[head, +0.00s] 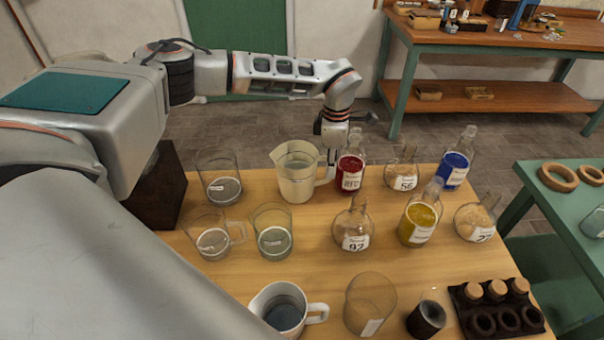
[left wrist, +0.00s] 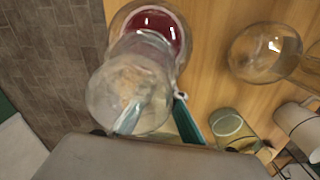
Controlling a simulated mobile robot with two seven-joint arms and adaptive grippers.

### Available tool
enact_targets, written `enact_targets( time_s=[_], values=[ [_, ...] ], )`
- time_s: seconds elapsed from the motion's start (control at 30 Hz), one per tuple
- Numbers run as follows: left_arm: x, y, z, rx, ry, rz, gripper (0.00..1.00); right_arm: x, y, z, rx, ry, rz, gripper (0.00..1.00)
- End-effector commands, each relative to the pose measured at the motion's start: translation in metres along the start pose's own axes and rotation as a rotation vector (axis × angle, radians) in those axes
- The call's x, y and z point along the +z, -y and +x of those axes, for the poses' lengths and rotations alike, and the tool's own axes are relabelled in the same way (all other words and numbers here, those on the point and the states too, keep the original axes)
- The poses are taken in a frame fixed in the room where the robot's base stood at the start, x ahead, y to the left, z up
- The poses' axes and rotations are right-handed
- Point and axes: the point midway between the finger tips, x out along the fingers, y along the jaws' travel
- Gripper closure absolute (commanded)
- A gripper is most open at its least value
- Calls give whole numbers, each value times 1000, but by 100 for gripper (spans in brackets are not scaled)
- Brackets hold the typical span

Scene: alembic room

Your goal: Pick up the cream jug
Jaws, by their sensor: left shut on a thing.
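The cream jug (head: 298,185) stands upright at the back middle of the wooden table in the head view, with its spout to the left and its handle to the right. My left gripper (head: 329,172) comes down from above at the jug's right side and is shut on its handle. The fingertips are partly hidden, and I cannot tell whether the jug touches the table. In the left wrist view, teal finger parts (left wrist: 186,122) show above the grey gripper body, and I cannot make out the jug. My right gripper is not in view.
A red-filled bottle (head: 350,174) stands close to the gripper's right. A round flask (head: 403,176), a blue bottle (head: 455,168) and a yellow bottle (head: 418,222) stand further right. Glass beakers (head: 219,187) are to the left. A white mug (head: 283,309) is at the front.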

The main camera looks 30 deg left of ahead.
Motion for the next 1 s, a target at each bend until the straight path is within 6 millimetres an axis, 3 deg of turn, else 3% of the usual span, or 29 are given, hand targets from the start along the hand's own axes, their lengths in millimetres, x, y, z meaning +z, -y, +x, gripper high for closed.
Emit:
enact_targets(
  time_s=[0.57,1.0],
  values=[
    [0,-1,-15,2,2,-2,100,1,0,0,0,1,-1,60],
    [0,-1,-62,4,3,-1,100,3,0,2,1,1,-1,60]
  ],
)
